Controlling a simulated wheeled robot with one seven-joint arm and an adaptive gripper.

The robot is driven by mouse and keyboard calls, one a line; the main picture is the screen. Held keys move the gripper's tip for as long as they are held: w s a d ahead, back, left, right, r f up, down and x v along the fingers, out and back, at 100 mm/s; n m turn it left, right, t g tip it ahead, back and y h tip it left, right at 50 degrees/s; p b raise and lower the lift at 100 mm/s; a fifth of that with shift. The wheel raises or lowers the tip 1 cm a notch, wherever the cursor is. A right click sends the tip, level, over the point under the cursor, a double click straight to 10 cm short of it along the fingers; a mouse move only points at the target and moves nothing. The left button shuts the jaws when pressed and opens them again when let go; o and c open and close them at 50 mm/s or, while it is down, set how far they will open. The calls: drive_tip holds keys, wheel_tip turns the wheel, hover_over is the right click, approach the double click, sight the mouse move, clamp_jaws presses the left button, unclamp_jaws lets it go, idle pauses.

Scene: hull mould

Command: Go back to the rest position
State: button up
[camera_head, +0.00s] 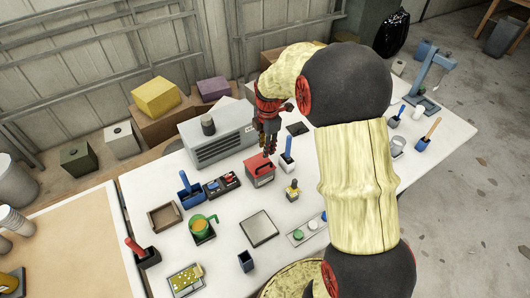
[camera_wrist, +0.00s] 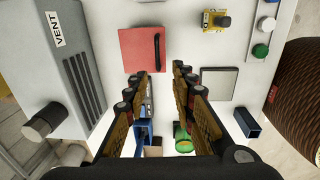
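My gripper (camera_head: 268,152) hangs fingers-down over the white table, in front of the grey vented box and above the red box. In the wrist view my gripper (camera_wrist: 159,72) has its two fingers apart, with nothing between them. The red box (camera_wrist: 140,50) with a dark handle lies just beyond the fingertips in that view; it also shows in the head view (camera_head: 260,176). Whether the fingertips touch it cannot be told for sure, but they look apart from it. My arm covers part of the table's right side in the head view.
The grey vented box (camera_head: 220,144) stands close by my gripper. A blue-handled tool (camera_head: 288,152) stands upright at its right. A yellow-topped piece (camera_head: 292,189), a grey plate (camera_head: 259,229), a green cup (camera_head: 203,225) and a wooden tray (camera_head: 164,217) are on the table.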

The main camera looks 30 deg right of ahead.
drive_tip(key=shift+r, duration=0.2)
idle(0.5)
drive_tip(key=s+a+r+m+t, duration=0.1)
drive_tip(key=s+a+r+m, duration=0.4)
drive_tip(key=s, duration=0.3)
drive_tip(key=s+a+r+m+t, duration=0.2)
drive_tip(key=s+a+r+m, duration=0.2)
drive_tip(key=s+r+m, duration=0.3)
drive_tip(key=s+a+r+m+t, duration=0.1)
drive_tip(key=s+a+r+m, duration=0.4)
drive_tip(key=s+r, duration=0.3)
drive_tip(key=s+m, duration=0.1)
drive_tip(key=s, duration=0.1)
drive_tip(key=shift+s+a+r+t, duration=0.2)
drive_tip(key=shift+s+a+t, duration=0.1)
drive_tip(key=shift+t, duration=0.1)
